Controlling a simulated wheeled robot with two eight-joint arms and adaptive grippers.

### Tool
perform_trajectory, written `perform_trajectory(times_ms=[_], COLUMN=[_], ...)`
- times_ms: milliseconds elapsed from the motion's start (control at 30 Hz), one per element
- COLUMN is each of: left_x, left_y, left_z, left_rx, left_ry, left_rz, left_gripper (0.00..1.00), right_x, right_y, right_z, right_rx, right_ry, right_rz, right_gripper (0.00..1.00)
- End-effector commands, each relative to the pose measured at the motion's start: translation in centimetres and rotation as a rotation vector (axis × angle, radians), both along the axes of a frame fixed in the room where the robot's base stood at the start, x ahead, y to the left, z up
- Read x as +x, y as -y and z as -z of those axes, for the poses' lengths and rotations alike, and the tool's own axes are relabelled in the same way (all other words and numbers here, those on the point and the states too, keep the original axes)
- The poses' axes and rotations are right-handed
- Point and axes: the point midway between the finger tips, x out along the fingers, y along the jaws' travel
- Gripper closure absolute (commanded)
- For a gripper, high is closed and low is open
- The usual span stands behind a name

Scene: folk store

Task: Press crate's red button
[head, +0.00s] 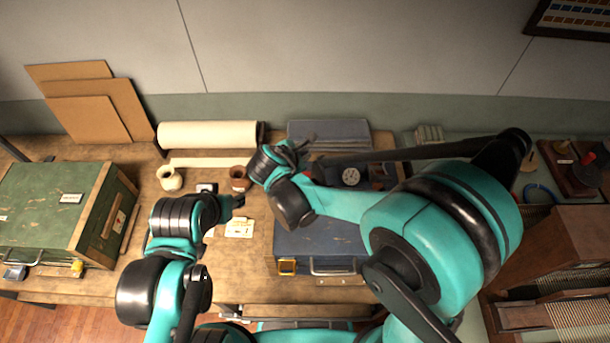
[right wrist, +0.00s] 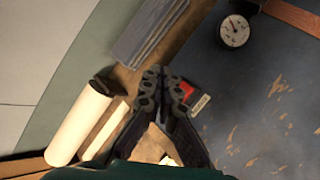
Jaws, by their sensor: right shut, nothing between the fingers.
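The blue crate (head: 320,243) lies on the workbench with a round dial on top, and its scuffed lid fills the right of the right wrist view (right wrist: 262,125). A red patch, apparently the red button (right wrist: 187,90), shows by a small pale label at the crate's edge, partly hidden by a finger. My right gripper (head: 303,146) is over the crate's far left part, shut and empty. Its fingertips (right wrist: 163,78) meet just beside the red patch; contact cannot be told. My left gripper (head: 238,201) is left of the crate, its fingers too small and dark to read.
A green crate (head: 45,205) stands at the left. A paper roll (head: 205,134), small pots (head: 170,179) and a blue-grey stack (head: 328,133) lie behind. Pale cards (head: 240,228) lie left of the blue crate. A wooden rack (head: 570,250) stands at the right.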

Motion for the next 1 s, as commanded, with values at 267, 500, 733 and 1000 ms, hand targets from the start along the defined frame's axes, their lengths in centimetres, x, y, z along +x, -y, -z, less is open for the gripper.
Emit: perform_trajectory(times_ms=[267,500,733,1000], left_x=[0.0,0.0,0.0,0.0], left_y=[0.0,0.0,0.0,0.0], left_z=[3.2,5.7,6.1,6.0], left_rx=[0.0,0.0,0.0,0.0], left_ry=[0.0,0.0,0.0,0.0], left_rz=[0.0,0.0,0.0,0.0], left_gripper=[0.6,0.6,0.6,0.6], right_x=[0.0,0.0,0.0,0.0], right_y=[0.0,0.0,0.0,0.0], right_z=[4.2,7.2,7.6,7.5], right_rx=[0.001,0.001,0.001,0.001], right_ry=[0.0,0.0,0.0,0.0], right_rz=[0.001,0.001,0.001,0.001], right_gripper=[1.0,1.0,1.0,1.0])
